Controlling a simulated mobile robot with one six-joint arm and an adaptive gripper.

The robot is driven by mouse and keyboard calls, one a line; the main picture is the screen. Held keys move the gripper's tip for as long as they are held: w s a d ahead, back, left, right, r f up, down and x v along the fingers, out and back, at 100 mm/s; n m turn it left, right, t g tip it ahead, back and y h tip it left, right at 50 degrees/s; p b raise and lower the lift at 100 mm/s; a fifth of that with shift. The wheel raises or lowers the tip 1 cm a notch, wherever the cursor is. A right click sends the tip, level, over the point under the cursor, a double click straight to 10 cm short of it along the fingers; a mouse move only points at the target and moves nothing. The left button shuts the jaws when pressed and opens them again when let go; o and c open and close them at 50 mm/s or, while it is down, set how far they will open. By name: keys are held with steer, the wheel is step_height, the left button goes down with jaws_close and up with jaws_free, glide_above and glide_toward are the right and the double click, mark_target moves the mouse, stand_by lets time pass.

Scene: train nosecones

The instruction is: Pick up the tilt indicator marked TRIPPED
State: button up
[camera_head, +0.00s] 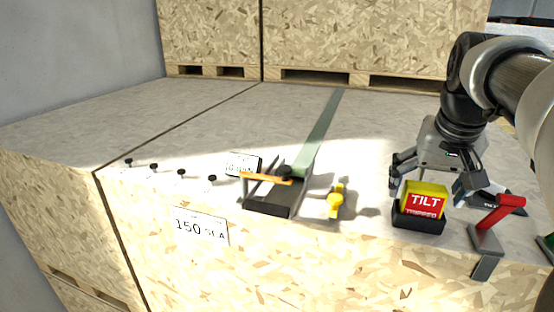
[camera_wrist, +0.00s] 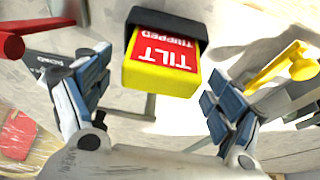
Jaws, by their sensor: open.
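The tilt indicator (camera_head: 424,201) is a yellow block with a red label reading TILT and TRIPPED. It sits in a black holder (camera_head: 418,222) near the front edge of the crate top. In the wrist view the indicator (camera_wrist: 162,62) shows between the two fingers, with the black holder (camera_wrist: 185,20) at its far end. My gripper (camera_head: 430,186) is open just behind and above the indicator, one finger to each side. In the wrist view my gripper (camera_wrist: 150,95) shows clear gaps between both fingers and the block. Nothing is held.
A red-handled bracket (camera_head: 492,225) stands close to the right of the indicator. A yellow knob-like part (camera_head: 336,201) lies to the left. Further left are a dark tray with an orange bar (camera_head: 268,178), a green strip (camera_head: 322,130) and several small black pegs (camera_head: 181,172).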

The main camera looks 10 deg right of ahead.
steer(key=shift+c, duration=0.5)
steer(key=c, duration=1)
steer(key=shift+r, duration=0.1)
steer(key=shift+c, duration=0.2)
